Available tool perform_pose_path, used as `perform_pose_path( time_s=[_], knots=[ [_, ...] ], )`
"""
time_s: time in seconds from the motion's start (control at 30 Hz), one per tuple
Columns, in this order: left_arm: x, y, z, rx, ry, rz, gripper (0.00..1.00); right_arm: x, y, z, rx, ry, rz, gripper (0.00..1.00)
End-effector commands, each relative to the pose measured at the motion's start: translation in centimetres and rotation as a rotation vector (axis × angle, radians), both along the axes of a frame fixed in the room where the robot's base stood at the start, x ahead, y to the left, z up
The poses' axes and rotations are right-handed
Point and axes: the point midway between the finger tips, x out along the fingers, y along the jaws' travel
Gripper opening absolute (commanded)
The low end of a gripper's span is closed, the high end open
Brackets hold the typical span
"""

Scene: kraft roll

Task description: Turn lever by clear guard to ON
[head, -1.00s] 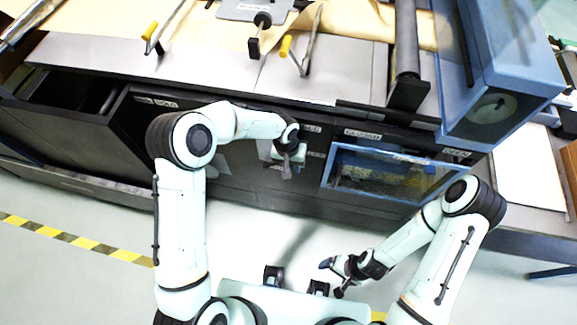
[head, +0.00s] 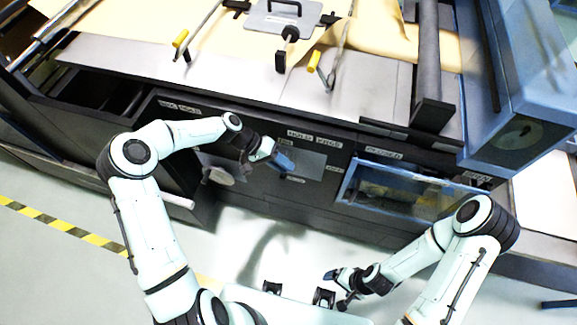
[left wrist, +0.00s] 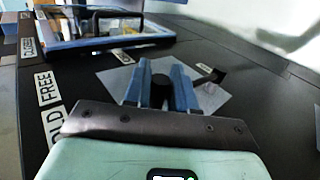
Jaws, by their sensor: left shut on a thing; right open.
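My left gripper (head: 284,161) is at the dark front panel, left of the blue-framed clear guard (head: 345,186). In the left wrist view its two blue fingers (left wrist: 160,90) are closed about a black round lever part (left wrist: 160,80). A grey plate (left wrist: 125,78) lies behind it. A short black bar (left wrist: 216,76) sticks out to the right of the fingers; I cannot tell if it is joined to the held part. The fingers hide much of the lever, and its setting cannot be read. My right gripper (head: 341,289) is open and empty, low in front of my base.
Labels reading HOLD (head: 299,134) and FREE (left wrist: 45,89) are on the panel. The clear guard also shows at the top left of the wrist view (left wrist: 60,43). An open compartment (head: 105,95) is at the left. The bench top (head: 345,95) overhangs the panel.

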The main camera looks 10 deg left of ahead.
Motion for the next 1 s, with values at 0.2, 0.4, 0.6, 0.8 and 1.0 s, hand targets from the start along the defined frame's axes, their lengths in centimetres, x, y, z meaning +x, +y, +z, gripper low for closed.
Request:
perform_pose_path(
  time_s=[0.2,0.4,0.6,0.8,1.0],
  knots=[
    [0.1,0.84,0.05,0.004,-0.001,0.002,0.0,-0.08,0.0,-0.11,0.0,0.001,0.0,0.9],
    [0.06,1.04,0.01,0.005,-0.001,0.001,0.0,-0.09,0.01,-0.13,0.0,0.001,0.0,0.9],
    [0.04,1.07,-0.04,0.006,0.001,0.001,0.0,-0.09,0.01,-0.13,0.0,0.001,0.0,0.9],
    [0.03,1.05,-0.06,0.006,0.001,0.001,0.44,-0.1,0.0,-0.13,0.0,0.001,0.0,0.9],
    [0.01,1.0,-0.04,0.005,0.001,0.0,0.44,-0.1,0.0,-0.13,0.0,0.001,0.0,0.9]
  ],
)
